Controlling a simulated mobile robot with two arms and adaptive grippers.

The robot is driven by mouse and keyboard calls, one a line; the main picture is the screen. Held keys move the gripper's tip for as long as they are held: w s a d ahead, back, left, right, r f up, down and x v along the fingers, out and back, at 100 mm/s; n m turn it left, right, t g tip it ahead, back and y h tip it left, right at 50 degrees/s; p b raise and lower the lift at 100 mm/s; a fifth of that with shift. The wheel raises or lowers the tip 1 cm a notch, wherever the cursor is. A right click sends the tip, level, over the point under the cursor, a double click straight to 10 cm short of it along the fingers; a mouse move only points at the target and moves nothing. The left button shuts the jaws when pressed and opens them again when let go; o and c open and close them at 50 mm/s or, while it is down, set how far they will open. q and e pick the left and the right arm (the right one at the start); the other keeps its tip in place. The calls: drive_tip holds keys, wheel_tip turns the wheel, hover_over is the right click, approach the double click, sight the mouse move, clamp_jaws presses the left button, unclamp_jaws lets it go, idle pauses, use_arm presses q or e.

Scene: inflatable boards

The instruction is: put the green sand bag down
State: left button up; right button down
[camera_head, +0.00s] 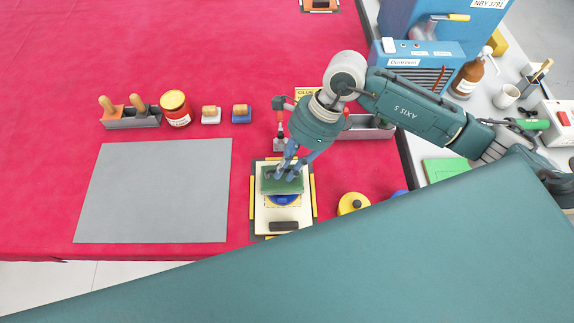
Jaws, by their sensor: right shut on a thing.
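The green sand bag (270,184) is in the fingers of my right gripper (285,177), which reaches down from the right and is shut on it. The bag is over a cream board (264,224) with dark edging and yellow strips on its sides. A blue round piece (283,199) shows just below the bag, partly covered by it. I cannot tell whether the bag touches what is under it. My left gripper is not in view.
A grey mat (155,192) lies bare on the red cloth (120,62). A yellow round thing (351,203) is right of the board. A large teal surface covers the lower right.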

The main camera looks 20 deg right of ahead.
drive_tip(key=c, duration=1.7)
unclamp_jaws()
drive_tip(key=shift+r, duration=0.1)
drive_tip(key=shift+d+r, duration=0.15)
drive_tip(key=b+v, duration=0.3)
drive_tip(key=v, duration=0.8)
drive_tip(key=shift+d+r, duration=0.1)
drive_tip(key=shift+r, duration=0.2)
